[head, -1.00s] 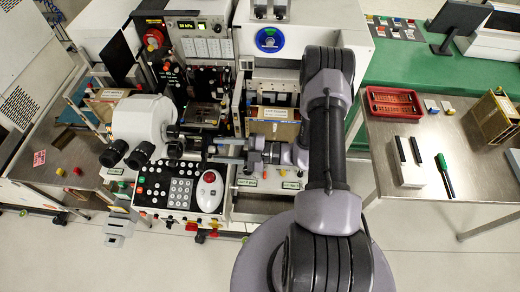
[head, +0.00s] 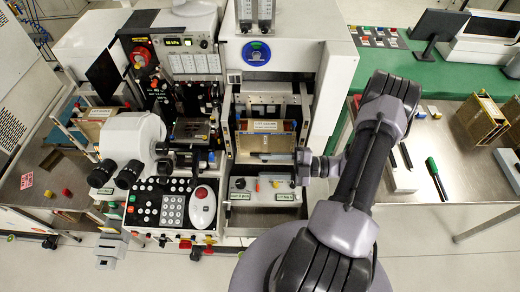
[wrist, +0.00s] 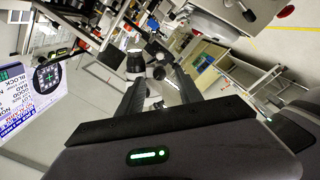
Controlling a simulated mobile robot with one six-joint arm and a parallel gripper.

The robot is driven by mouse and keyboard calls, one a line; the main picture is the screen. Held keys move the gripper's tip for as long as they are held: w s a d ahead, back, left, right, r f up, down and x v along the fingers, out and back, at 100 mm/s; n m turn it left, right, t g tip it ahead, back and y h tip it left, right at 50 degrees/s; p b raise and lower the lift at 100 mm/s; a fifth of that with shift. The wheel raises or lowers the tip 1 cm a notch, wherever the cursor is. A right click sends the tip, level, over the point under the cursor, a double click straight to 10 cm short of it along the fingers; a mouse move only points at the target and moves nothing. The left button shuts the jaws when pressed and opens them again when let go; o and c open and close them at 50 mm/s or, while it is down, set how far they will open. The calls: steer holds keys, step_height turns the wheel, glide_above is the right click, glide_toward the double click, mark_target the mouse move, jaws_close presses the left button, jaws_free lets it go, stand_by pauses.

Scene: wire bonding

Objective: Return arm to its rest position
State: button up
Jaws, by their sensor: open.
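My arm reaches up from the bottom of the head view, bends at the elbow and comes down to the left. My gripper (head: 302,165) is at the right side of the bonding machine, beside the open bay (head: 265,143) and above its front ledge. In the wrist view my gripper (wrist: 158,86) shows two dark fingers spread apart, with nothing between them. The head view does not show the fingertips clearly.
The machine's microscope (head: 135,148) and button panel (head: 165,205) are left of my gripper. The floor in front is open.

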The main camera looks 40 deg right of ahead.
steer(key=s+a+r+n+g+h+b, duration=0.1)
steer(key=a+r+n+g+h+b, duration=0.35)
steer(key=n, duration=0.75)
steer(key=a+r+n+g+h+b, duration=0.1)
steer(key=a+n+g+b, duration=0.6)
steer(key=n, duration=0.5)
steer(key=s+a+r+n+t+h+b, duration=0.2)
steer(key=s+a+n+t+h+b, duration=0.1)
steer(key=n, duration=0.8)
steer(key=s+a+r+n+t+h+b, duration=0.2)
steer(key=s+a+n+t+h+b, duration=0.1)
steer(key=n, duration=0.8)
steer(key=shift+s+a+n+t+h+b, duration=0.35)
steer(key=shift+s+h, duration=0.2)
steer(key=shift+s, duration=0.35)
